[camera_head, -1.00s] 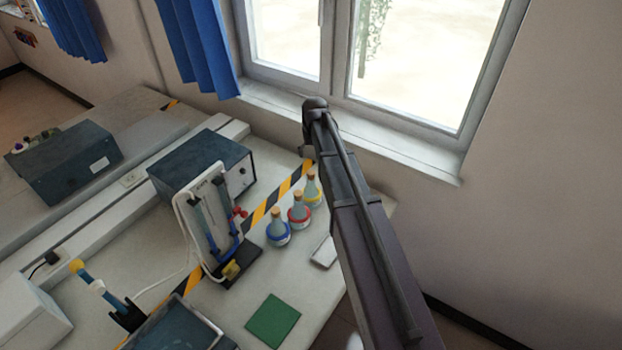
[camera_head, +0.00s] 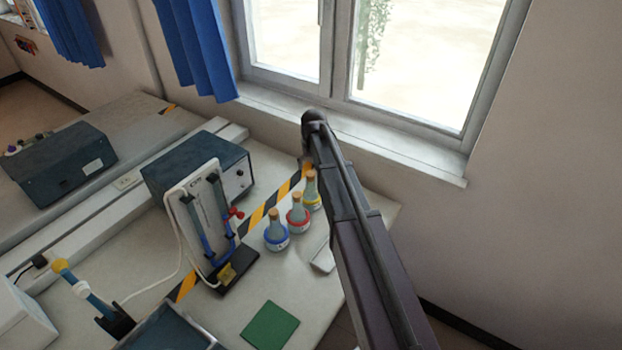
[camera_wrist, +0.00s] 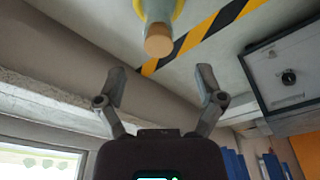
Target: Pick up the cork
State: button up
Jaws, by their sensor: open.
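Three flasks with corks stand on the bench in the head view: a blue-ringed one (camera_head: 276,236), a red-ringed one (camera_head: 297,214) and a yellow-ringed one (camera_head: 312,194). Their corks are light brown: the blue flask's cork (camera_head: 277,214), the red flask's cork (camera_head: 296,198) and the yellow flask's cork (camera_head: 311,175). In the wrist view, one cork (camera_wrist: 158,40) tops the yellow-ringed flask (camera_wrist: 157,10). My gripper (camera_wrist: 161,73) is open and empty, its fingers spread on either side of the cork's line, apart from it. My arm mostly hides the gripper in the head view.
A stand with blue tubes (camera_head: 212,225) and a dark instrument box (camera_head: 198,168) are left of the flasks. A green mat (camera_head: 270,325) lies in front, and a pale flat item (camera_head: 322,259) lies near the bench edge. The window wall (camera_head: 280,110) is close behind.

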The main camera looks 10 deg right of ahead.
aim_at(311, 174)
dwell(0.3)
jog(key=shift+w+f+b, duration=0.25)
jog(key=shift+f+b, duration=1.05)
jog(key=shift+w+f+b, duration=0.25)
jog(key=shift+f+b, duration=1)
jog(key=shift+b, duration=0.05)
jog(key=shift+c, duration=0.2)
jog(key=c, duration=0.8)
jog(key=shift+c, duration=0.2)
